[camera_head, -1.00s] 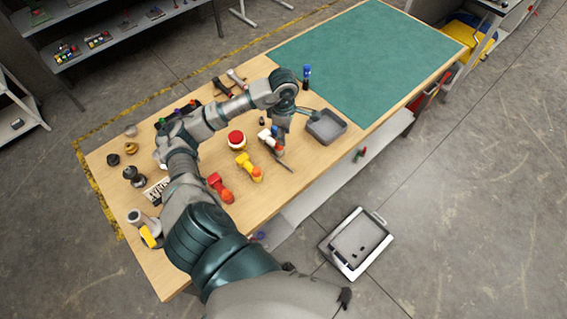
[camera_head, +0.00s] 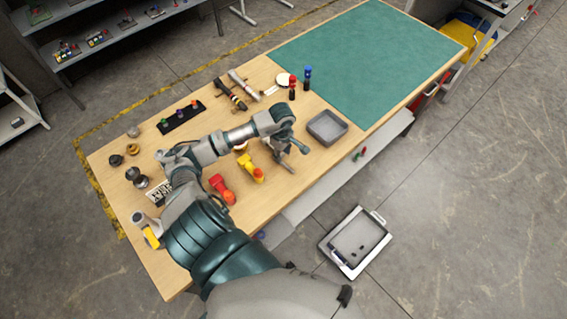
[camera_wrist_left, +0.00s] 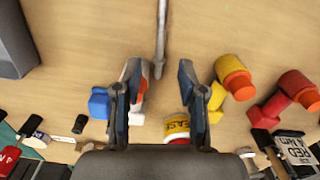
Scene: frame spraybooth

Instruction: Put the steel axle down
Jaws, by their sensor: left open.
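The steel axle is a thin grey rod (camera_head: 287,167) lying on the wooden table near its front edge in the head view. In the left wrist view the axle (camera_wrist_left: 160,35) runs from the top edge down to between the fingertips. My left gripper (camera_head: 291,152) is just above the axle's far end in the head view. In the left wrist view the gripper (camera_wrist_left: 159,68) is open, with one finger on each side of the rod's end and visible gaps to both. My right gripper is in neither view.
A grey tray (camera_head: 327,127) stands right of the gripper. A yellow fitting (camera_head: 250,168) and a red fitting (camera_head: 222,188) stand to its left. A blue, white and orange piece (camera_wrist_left: 98,103) lies by one finger. The green mat (camera_head: 365,60) is bare.

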